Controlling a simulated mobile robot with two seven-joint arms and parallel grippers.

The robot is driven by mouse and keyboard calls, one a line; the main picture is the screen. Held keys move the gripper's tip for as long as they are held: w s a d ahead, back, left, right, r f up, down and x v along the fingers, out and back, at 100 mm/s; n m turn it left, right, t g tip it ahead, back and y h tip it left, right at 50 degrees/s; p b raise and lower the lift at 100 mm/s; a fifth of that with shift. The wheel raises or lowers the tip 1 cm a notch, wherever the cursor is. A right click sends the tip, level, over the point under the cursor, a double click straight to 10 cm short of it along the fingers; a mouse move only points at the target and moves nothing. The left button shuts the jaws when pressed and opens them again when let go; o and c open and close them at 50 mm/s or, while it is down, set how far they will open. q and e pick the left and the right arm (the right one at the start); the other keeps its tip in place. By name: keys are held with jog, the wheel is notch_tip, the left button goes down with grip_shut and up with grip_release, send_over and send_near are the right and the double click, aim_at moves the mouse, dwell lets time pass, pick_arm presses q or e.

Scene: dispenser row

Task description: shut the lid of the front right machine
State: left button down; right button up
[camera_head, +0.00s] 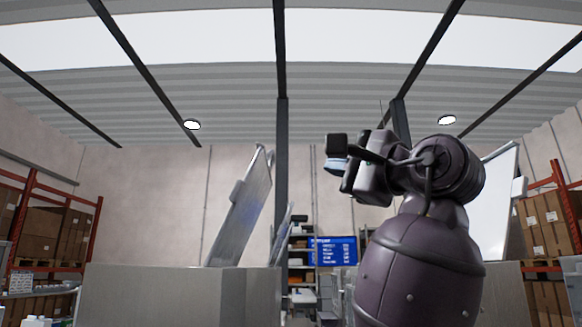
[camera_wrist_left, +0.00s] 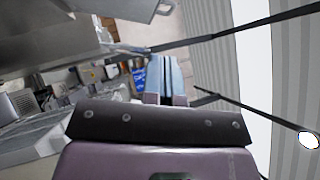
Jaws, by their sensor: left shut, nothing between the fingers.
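The front right machine (camera_head: 508,290) is a pale metal box at the right, partly hidden behind my purple arm. Its lid (camera_head: 500,205) is a bright panel standing raised and tilted, its left part covered by the arm. My left gripper (camera_head: 337,163) is held high, left of that lid and apart from it in the picture. In the left wrist view, the left gripper (camera_wrist_left: 164,68) has its bluish fingers together with nothing between them. Which machine the grey metal at the upper left of that view belongs to, I cannot tell. My right gripper is not in view.
Another machine (camera_head: 180,295) at the left has its lid (camera_head: 243,210) raised, with a further raised lid (camera_head: 284,232) behind it. Shelves with boxes (camera_head: 45,230) stand at both sides. A blue screen (camera_head: 336,250) hangs at the back.

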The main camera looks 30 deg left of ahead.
pick_arm(q)
jog(key=g+p, duration=0.2)
jog(key=p, duration=0.1)
send_near(262, 156)
jog(key=w+a, duration=0.3)
jog(key=shift+s+a+r+t, duration=0.2)
jog(key=shift+s+a+r, duration=0.1)
jog(key=shift+a, duration=0.2)
jog(key=shift+s+a+r+t, duration=0.2)
jog(key=shift+a+r, duration=0.1)
jog(key=shift+a, duration=0.2)
jog(key=shift+s+a+r+p, duration=0.2)
jog(key=shift+s+a+p, duration=0.1)
jog(key=shift+a+p, duration=0.1)
jog(key=shift+a, duration=0.15)
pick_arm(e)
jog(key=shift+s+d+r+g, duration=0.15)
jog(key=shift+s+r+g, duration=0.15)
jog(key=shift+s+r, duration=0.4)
pick_arm(q)
jog(key=shift+s, duration=0.1)
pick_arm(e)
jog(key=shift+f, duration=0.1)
